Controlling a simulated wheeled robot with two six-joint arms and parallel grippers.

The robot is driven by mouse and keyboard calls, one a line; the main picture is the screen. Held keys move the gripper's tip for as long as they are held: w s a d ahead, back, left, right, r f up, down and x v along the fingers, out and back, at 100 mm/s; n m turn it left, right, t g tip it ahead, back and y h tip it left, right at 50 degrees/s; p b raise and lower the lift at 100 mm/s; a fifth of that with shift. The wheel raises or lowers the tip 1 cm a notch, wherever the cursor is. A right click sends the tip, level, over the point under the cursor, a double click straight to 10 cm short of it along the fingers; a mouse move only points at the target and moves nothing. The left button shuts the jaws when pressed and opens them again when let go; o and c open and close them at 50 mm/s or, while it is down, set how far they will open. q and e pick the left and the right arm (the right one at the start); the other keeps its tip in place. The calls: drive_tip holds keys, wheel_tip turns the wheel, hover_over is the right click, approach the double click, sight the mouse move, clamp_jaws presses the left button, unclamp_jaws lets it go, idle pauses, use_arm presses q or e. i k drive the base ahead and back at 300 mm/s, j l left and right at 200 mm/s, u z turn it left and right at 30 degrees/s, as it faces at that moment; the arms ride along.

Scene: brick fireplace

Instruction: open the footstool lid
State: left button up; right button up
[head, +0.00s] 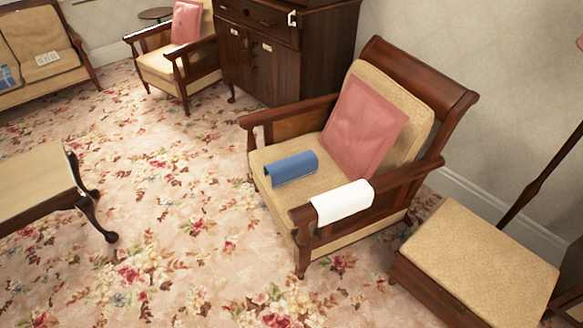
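The footstool (446,295) stands at the lower right in the head view, a dark wooden box. Its tan padded lid (480,262) lies flat on top and looks closed. The footstool's lower right part is cut off by the picture edge. Neither of my grippers shows in the head view.
An armchair (427,178) with a pink cushion (364,125), a blue item (291,167) and a white cloth (342,202) stands left of the footstool. A dark pole (540,178) rises behind it. A low table (35,185) is at left. Floral carpet (180,230) between is clear.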

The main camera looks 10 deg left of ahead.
sight(494, 279)
drive_tip(key=l+z, duration=0.15)
drive_tip(key=z, duration=1.3)
drive_tip(key=k+l, duration=0.05)
